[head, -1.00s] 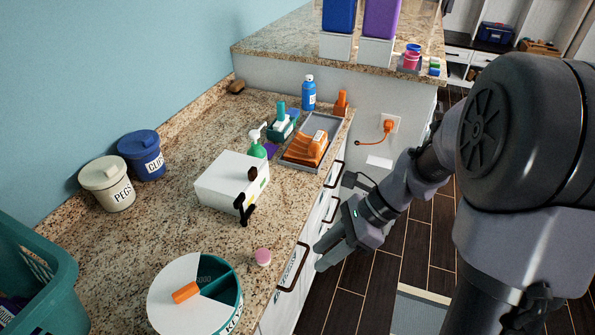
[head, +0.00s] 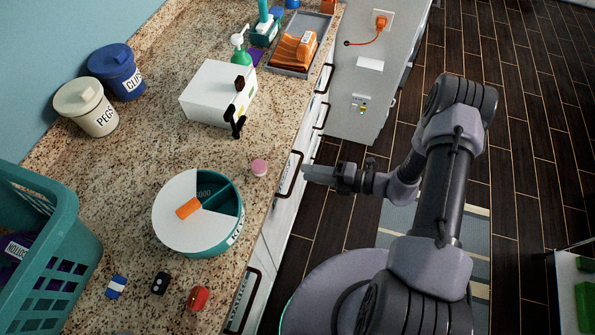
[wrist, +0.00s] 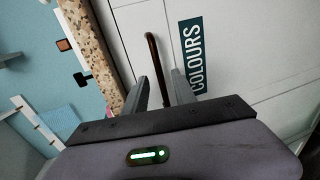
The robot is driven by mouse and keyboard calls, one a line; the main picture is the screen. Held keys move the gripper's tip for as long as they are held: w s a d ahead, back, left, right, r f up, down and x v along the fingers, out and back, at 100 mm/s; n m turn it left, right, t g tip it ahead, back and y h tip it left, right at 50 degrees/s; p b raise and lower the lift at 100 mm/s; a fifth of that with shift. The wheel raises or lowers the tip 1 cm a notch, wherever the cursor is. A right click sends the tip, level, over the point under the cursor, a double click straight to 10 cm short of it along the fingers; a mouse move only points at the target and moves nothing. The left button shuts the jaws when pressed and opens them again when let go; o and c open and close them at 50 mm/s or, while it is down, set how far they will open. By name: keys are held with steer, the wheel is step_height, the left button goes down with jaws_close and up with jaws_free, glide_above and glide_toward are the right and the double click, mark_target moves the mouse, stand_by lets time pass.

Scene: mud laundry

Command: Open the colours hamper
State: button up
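The colours hamper (wrist: 230,50) is a white front under the counter, with a dark teal COLOURS label (wrist: 190,57) in the wrist view. Its dark brown bar handle (wrist: 153,55) stands out from the front; it also shows in the head view (head: 289,174). My gripper (wrist: 160,85) is open, with the handle running between its two fingers and a gap visible beside it. In the head view, my gripper (head: 308,173) is level with the handle, just right of it. Whether a finger touches the handle is not clear. The hamper front looks closed.
The granite counter (head: 130,210) runs along the left, its edge close to my gripper. On it stand a round teal-and-white container (head: 175,225), a white box (head: 205,92) and a laundry basket (head: 60,240). Dark floor (head: 520,120) is open to the right.

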mark_target(297, 170)
steer(key=x, duration=0.4)
steer(key=shift+a+b, duration=0.25)
steer(key=shift+b, duration=0.05)
jaws_close()
stand_by(1.1)
